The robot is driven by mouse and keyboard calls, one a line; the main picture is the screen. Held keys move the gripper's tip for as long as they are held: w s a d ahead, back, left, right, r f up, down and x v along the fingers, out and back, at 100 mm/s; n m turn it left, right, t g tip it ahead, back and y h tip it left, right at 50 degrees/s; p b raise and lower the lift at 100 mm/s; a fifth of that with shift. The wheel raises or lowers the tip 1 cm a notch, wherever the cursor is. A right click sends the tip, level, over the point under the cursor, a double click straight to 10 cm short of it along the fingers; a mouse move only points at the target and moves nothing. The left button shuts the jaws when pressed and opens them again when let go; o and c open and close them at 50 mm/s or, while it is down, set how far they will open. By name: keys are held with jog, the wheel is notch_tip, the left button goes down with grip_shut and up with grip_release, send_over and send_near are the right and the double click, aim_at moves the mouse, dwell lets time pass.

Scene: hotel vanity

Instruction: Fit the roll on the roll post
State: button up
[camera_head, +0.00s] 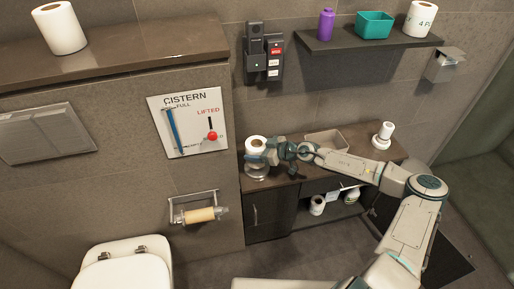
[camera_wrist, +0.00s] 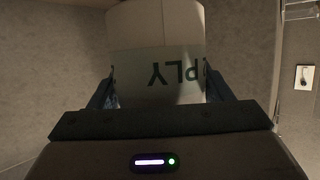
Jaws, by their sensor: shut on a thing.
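A white roll (camera_head: 255,144) with a brown core sits between the fingers of my gripper (camera_head: 271,151), at the left end of the low counter. In the wrist view the roll (camera_wrist: 155,25) fills the space between both fingers of my gripper (camera_wrist: 160,95), with an upside-down "PLY" band facing the camera. My gripper is shut on it. A shiny round base (camera_head: 257,172), perhaps that of the roll post, shows just below the roll. The post's shaft is hidden, and I cannot tell whether the roll is around it.
The counter (camera_head: 283,193) also bears a grey tray (camera_head: 326,139) and a white roll-like item (camera_head: 383,135). A dark shelf (camera_head: 365,41) hangs above. A wall panel (camera_head: 188,121) and a holder with a brown tube (camera_head: 200,214) are left. Rolls stand in the lower cubby.

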jog(key=shift+f+b, duration=0.7)
jog(key=shift+f, duration=1)
jog(key=o, duration=1.1)
jog(key=v, duration=1.3)
jog(key=shift+d+r, duration=0.15)
jog(key=shift+d, duration=0.2)
